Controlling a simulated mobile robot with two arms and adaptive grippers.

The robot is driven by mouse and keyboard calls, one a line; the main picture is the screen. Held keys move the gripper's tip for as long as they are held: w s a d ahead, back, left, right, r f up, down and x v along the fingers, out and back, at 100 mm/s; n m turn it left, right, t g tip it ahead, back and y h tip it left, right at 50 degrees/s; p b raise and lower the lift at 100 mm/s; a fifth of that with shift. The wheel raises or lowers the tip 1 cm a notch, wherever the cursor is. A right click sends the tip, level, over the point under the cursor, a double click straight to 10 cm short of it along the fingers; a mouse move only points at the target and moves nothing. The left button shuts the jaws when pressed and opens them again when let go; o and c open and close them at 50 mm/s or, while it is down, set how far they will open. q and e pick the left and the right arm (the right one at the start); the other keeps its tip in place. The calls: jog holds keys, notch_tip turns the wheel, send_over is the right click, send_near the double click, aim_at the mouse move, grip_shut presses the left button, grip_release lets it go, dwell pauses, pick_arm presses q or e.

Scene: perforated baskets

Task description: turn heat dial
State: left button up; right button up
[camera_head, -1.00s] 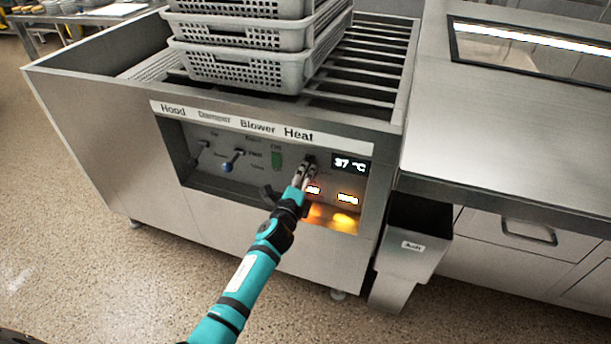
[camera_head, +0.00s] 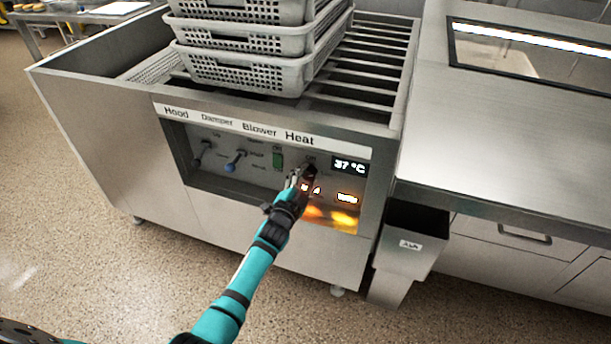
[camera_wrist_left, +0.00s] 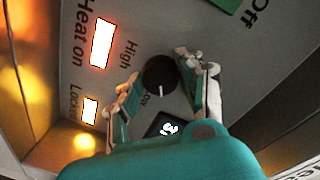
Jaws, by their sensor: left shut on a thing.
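The heat dial (camera_head: 309,170) is a dark round knob under the "Heat" label on the control panel (camera_head: 222,181). In the left wrist view the dial (camera_wrist_left: 158,74) shows a white pointer line aimed toward the gripper's palm, near the "Low" marking. My left gripper (camera_head: 299,180) reaches the dial from the lower left. In the wrist view its fingers (camera_wrist_left: 160,88) stand on either side of the dial, shut on it. A display (camera_head: 350,165) reads 37 °C. Two lit indicators glow below it, one marked "Heat on" (camera_wrist_left: 102,43). My right gripper is not in view.
Stacked perforated baskets (camera_head: 245,72) stand on rails above. A metal bin (camera_head: 408,240) hangs to the right beside a steel counter (camera_head: 510,145). The floor in front is clear.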

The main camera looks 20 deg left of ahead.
pick_arm(q)
jog(key=n, duration=0.2)
jog(key=shift+n+p, duration=0.4)
jog(key=n, duration=0.2)
jog(key=shift+f+n, duration=0.1)
jog(key=shift+n, duration=0.2)
jog(key=n, duration=0.3)
jog(key=shift+f+p, duration=0.1)
jog(key=shift+p, duration=0.25)
jog(key=shift+n+t, duration=0.3)
jog(key=shift+n, duration=1.1)
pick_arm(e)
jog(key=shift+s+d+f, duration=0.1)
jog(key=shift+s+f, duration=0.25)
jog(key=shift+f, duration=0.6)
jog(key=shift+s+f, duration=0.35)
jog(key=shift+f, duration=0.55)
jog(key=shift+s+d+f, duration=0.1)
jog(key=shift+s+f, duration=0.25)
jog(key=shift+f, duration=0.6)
pick_arm(q)
jog(key=shift+d, duration=0.1)
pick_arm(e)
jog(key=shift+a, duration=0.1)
pick_arm(q)
jog(key=shift+n, duration=0.3)
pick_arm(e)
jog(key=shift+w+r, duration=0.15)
pick_arm(q)
jog(key=o, duration=1.1)
